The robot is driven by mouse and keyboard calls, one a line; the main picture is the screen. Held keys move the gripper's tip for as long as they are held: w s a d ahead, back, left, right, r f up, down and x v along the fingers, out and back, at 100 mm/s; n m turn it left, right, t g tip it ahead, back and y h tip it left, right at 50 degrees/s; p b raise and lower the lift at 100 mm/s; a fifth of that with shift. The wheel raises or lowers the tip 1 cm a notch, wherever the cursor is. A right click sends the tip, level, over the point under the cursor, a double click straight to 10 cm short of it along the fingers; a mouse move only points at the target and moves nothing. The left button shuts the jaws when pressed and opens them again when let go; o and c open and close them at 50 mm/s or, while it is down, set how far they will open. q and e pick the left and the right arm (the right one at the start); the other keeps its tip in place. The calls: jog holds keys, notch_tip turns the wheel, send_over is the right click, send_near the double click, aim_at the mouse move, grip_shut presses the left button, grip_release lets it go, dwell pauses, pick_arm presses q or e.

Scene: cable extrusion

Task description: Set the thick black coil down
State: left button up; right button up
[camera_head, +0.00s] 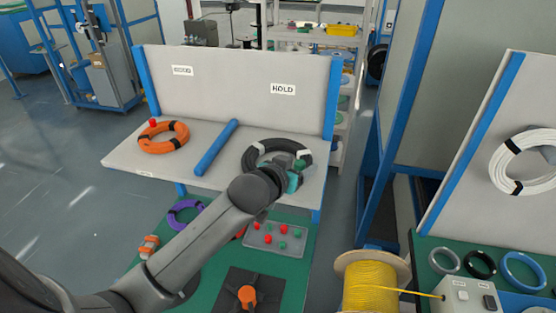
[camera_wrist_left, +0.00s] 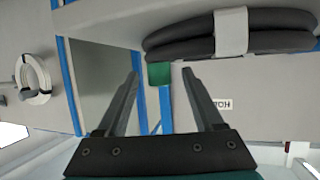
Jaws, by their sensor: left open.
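The thick black coil (camera_head: 275,145) lies on the right part of the tilted grey shelf, below the HOLD sign (camera_head: 283,89), with pale ties around it. My left gripper (camera_head: 296,180) is at the coil's near right side in the head view; its wrist hides part of the coil. In the left wrist view my left gripper (camera_wrist_left: 160,74) has its fingers spread with nothing held between them. The black coil (camera_wrist_left: 275,40) with a pale band shows beyond the fingertips at the top right there. My right gripper is not in view.
A blue divider bar (camera_head: 216,148) separates the black coil from an orange coil (camera_head: 163,146) with a red block beside it. Below are a purple coil (camera_head: 181,217) and a tray of red and green buttons (camera_head: 270,239). A yellow cable spool (camera_head: 371,285) stands at lower right.

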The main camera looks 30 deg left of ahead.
pick_arm(q)
jog(key=shift+w+f, duration=0.25)
jog(key=shift+w, duration=0.4)
grip_shut()
dwell(0.9)
